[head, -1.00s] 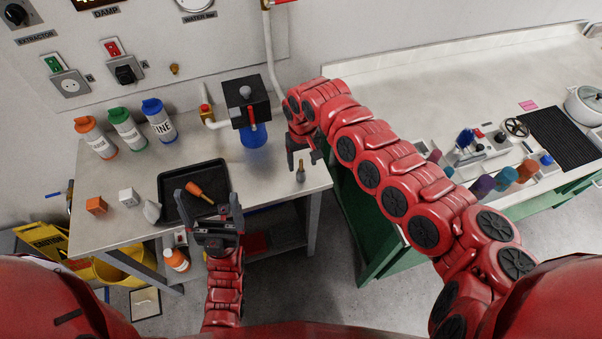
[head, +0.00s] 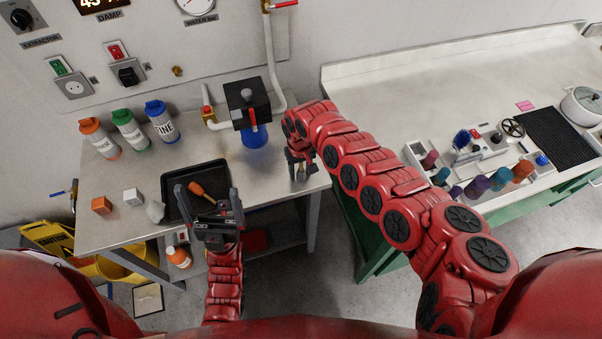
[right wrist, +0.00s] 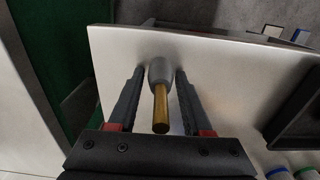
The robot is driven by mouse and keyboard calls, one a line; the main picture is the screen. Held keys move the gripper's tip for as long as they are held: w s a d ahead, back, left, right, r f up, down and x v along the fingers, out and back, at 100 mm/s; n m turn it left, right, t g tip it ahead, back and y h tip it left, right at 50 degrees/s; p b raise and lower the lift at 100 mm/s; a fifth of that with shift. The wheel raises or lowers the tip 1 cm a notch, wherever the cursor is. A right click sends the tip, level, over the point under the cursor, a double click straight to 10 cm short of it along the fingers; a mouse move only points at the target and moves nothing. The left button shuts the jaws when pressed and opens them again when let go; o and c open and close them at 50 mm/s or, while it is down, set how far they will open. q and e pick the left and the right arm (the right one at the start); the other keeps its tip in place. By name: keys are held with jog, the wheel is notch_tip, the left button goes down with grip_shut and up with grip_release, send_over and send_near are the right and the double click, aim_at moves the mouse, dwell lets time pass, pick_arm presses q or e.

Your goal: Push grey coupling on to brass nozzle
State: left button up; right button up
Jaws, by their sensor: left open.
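A small upright piece with a grey part (right wrist: 159,71) and a brass rod (right wrist: 161,108) stands at the right front corner of the left table. It looks like the grey coupling. My right gripper (head: 299,166) is over it; in the right wrist view the open fingers (right wrist: 156,92) flank the piece, with gaps on both sides. A small brass fitting (head: 177,71), perhaps the nozzle, is on the wall panel above the bottles. My left gripper (head: 208,197) is open and empty, over the front of the black tray (head: 215,169).
An orange-handled tool (head: 203,190) lies in the tray. A black box (head: 246,103) with a blue lower part stands at the table's back. Several bottles (head: 130,130) are at back left. Orange (head: 101,205) and white (head: 132,197) blocks lie at left.

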grip_shut()
